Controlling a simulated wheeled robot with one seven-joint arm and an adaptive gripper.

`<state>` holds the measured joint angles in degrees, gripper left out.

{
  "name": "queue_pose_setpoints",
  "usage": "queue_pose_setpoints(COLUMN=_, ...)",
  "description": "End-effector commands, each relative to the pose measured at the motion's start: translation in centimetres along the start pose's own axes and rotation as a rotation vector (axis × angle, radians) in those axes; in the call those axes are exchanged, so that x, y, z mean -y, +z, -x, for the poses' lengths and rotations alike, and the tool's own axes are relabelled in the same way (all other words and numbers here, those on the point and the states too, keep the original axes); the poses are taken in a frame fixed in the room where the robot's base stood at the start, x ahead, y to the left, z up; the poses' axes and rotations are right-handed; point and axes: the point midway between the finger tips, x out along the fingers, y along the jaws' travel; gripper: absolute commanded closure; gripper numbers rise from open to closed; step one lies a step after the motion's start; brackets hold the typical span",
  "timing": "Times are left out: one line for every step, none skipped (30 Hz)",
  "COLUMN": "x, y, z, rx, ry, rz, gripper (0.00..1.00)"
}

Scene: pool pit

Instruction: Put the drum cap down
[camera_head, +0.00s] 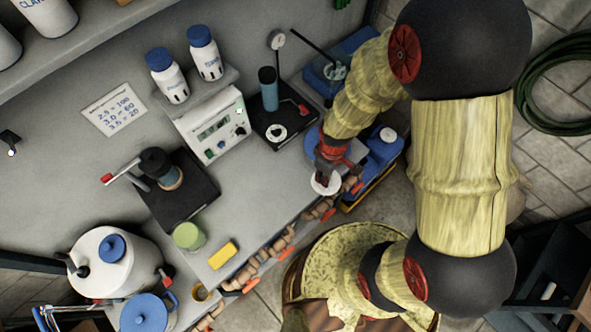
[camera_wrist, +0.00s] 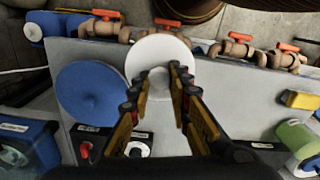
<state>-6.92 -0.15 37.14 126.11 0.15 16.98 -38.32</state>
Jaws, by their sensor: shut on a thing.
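The drum cap, a white round disc (camera_head: 325,184), is in my gripper (camera_head: 325,172) over the front edge of the grey bench. In the wrist view the cap (camera_wrist: 160,52) shows face-on between the fingertips (camera_wrist: 161,78), covering part of the bench edge. The fingers are shut on its near rim. Whether the cap touches anything below cannot be told.
A flat blue disc (camera_wrist: 92,92) lies left of the cap in the wrist view. Brown valves with orange handles (camera_wrist: 168,24) line the bench's front edge. A yellow block (camera_head: 223,255) and green-lidded jar (camera_head: 188,236) stand to the left. Bare bench (camera_head: 262,190) lies between.

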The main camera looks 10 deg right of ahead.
Motion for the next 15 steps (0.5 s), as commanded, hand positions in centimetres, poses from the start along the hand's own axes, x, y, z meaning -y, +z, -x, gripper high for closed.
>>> queue_pose_setpoints(x=0.2, y=-1.2, z=-0.6, rx=0.002, ry=-0.002, rz=0.006, gripper=1.0)
queue_pose_setpoints(x=0.3, y=-1.9, z=-0.9, rx=0.002, ry=-0.001, rz=0.006, gripper=1.0)
queue_pose_setpoints(x=0.4, y=-2.8, z=-1.3, rx=0.002, ry=-0.001, rz=0.006, gripper=1.0)
queue_pose_setpoints(x=0.5, y=-3.5, z=-1.6, rx=0.001, ry=-0.001, rz=0.006, gripper=1.0)
queue_pose_setpoints(x=0.6, y=-4.1, z=-1.9, rx=0.001, ry=-0.001, rz=0.005, gripper=1.0)
queue_pose_setpoints(x=0.6, y=-5.1, z=-2.2, rx=0.001, ry=0.0, rz=0.005, gripper=1.0)
queue_pose_setpoints(x=0.7, y=-5.7, z=-2.5, rx=0.001, ry=-0.001, rz=0.005, gripper=1.0)
queue_pose_setpoints(x=0.8, y=-6.4, z=-2.8, rx=0.001, ry=0.0, rz=0.005, gripper=1.0)
queue_pose_setpoints(x=0.8, y=-6.7, z=-3.7, rx=0.004, ry=-0.002, rz=0.003, gripper=1.0)
queue_pose_setpoints(x=0.9, y=-7.1, z=-4.2, rx=0.003, ry=-0.002, rz=0.003, gripper=1.0)
queue_pose_setpoints(x=0.9, y=-7.5, z=-4.7, rx=0.004, ry=-0.002, rz=0.002, gripper=1.0)
queue_pose_setpoints(x=1.0, y=-8.0, z=-5.3, rx=0.002, ry=-0.001, rz=0.002, gripper=1.0)
queue_pose_setpoints(x=1.0, y=-8.4, z=-5.7, rx=0.001, ry=-0.001, rz=0.002, gripper=1.0)
queue_pose_setpoints(x=1.0, y=-8.7, z=-6.1, rx=0.002, ry=-0.001, rz=0.002, gripper=1.0)
queue_pose_setpoints(x=1.0, y=-9.1, z=-6.6, rx=0.001, ry=0.0, rz=0.002, gripper=1.0)
